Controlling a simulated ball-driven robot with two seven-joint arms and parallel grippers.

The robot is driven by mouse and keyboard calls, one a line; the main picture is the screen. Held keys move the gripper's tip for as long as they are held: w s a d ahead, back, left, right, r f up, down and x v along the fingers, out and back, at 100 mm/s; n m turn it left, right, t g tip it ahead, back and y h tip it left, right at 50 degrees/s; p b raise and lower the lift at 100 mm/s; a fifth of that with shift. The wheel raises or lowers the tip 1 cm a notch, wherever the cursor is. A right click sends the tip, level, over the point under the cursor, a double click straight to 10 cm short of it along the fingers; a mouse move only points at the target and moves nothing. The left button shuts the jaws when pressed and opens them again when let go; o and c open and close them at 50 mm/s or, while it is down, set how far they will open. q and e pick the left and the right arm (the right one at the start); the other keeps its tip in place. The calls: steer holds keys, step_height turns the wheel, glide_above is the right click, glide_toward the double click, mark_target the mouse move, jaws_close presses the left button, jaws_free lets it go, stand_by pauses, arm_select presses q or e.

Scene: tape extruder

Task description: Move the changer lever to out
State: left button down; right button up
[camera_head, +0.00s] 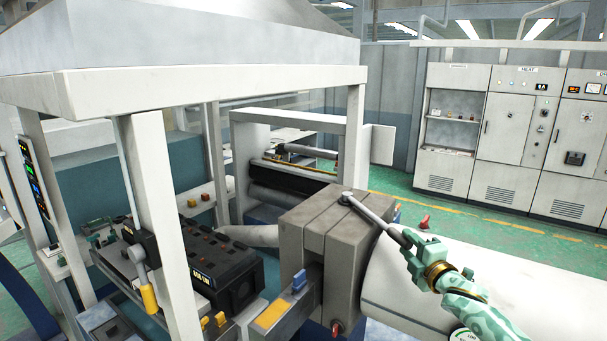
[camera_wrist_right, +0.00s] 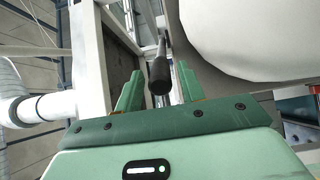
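The changer lever (camera_head: 371,214) is a metal rod with its pivot on top of the grey changer block (camera_head: 325,235) in the head view. It points right and toward me. My right gripper (camera_head: 409,238) is at the lever's free end. In the right wrist view, the dark lever handle (camera_wrist_right: 159,75) stands end-on between the two green fingers of my right gripper (camera_wrist_right: 158,88), which are open with small gaps visible on both sides. Any "out" marking is not visible. My left gripper is not in view.
A large pale cylinder (camera_head: 430,280) lies right of the block, below my right arm. A white frame post (camera_head: 165,220) and a black control box (camera_head: 215,262) stand to the left. Grey cabinets (camera_head: 500,130) line the back wall, beyond green floor.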

steer(key=shift+o, duration=0.3)
steer(key=shift+s+a+p, duration=0.1)
steer(key=shift+s+p, duration=0.3)
steer(key=shift+p, duration=0.05)
steer(key=p+v, duration=0.3)
steer(key=v, duration=0.2)
steer(key=shift+r, duration=0.1)
steer(key=shift+s+d, duration=0.25)
steer(key=shift+s, duration=0.35)
